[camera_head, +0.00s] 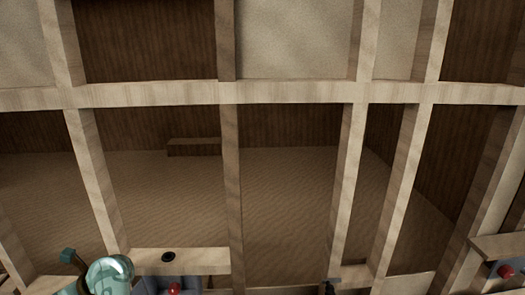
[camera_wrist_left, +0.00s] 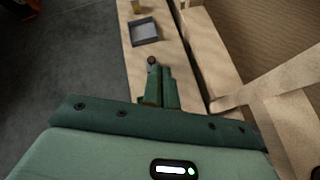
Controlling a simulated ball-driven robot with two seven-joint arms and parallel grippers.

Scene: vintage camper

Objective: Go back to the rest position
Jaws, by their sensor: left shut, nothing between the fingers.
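My left gripper (camera_wrist_left: 160,72) shows in the left wrist view, its two green fingers close together and empty. It points along a light wooden ledge (camera_wrist_left: 199,62). A small dark round thing (camera_wrist_left: 152,60) shows at the fingertips; I cannot tell whether it touches them. I cannot make out either gripper in the head view, and the right gripper is not seen.
A glossy teal rounded thing (camera_head: 108,272) stands at bottom left, beside a ledge (camera_head: 205,260) with a black disc (camera_head: 168,257). A grey tray (camera_wrist_left: 158,41) sits beyond my fingers.

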